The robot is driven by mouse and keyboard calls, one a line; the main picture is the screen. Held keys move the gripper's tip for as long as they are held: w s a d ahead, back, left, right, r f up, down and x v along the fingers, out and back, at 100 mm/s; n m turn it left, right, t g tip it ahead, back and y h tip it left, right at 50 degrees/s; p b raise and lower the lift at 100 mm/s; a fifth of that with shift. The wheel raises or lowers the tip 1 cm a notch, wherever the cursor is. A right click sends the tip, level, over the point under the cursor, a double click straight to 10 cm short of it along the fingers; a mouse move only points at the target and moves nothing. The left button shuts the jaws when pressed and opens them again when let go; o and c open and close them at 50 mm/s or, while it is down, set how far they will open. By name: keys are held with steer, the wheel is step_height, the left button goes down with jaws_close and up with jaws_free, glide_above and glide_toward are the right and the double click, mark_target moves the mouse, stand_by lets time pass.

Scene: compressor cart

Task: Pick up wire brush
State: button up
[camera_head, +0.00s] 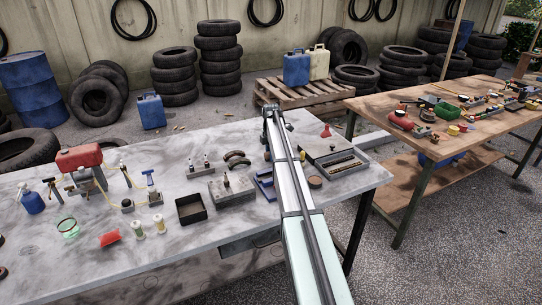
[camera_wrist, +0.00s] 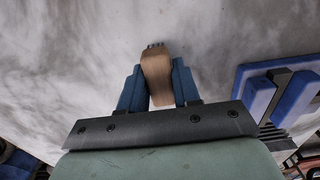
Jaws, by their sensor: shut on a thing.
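The wire brush (camera_wrist: 157,66) shows in the wrist view as a tan wooden block with a small dark row of bristles at its far end. My gripper (camera_wrist: 157,84) has its two blue fingers on either side of the wood, shut on it. The pale marbled tabletop (camera_wrist: 80,60) lies behind the brush; I cannot tell how far the brush is above it. In the head view my arm reaches over the table and I cannot make out the gripper or the brush.
A blue and grey object (camera_wrist: 275,95) lies on the table right of my gripper. In the head view, a dark square tray (camera_head: 191,209), a grey block (camera_head: 231,189) and a grey case (camera_head: 335,155) stand near my arm. A red compressor tank (camera_head: 79,158) is at the left.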

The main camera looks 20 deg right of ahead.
step_height(320, 180, up, 10)
stand_by(0.5)
steer(key=o, duration=0.6)
steer(key=shift+c, duration=0.2)
steer(key=c, duration=0.4)
steer(key=s+d, duration=0.2)
steer(key=d, duration=0.3)
steer(key=s+d+m, duration=0.1)
steer(key=s+d, duration=0.1)
steer(key=d, duration=0.4)
steer(key=s+d+m, duration=0.1)
steer(key=s+d, duration=0.2)
steer(key=d, duration=0.2)
steer(key=shift+d+f, duration=0.1)
steer(key=shift+d, duration=0.1)
steer(key=shift+c, duration=0.2)
steer(key=s+d+n, duration=0.2)
steer(key=s+d, duration=0.6)
steer(key=d, duration=0.5)
steer(key=shift+s+d+f, duration=0.2)
steer(key=shift+f, duration=0.1)
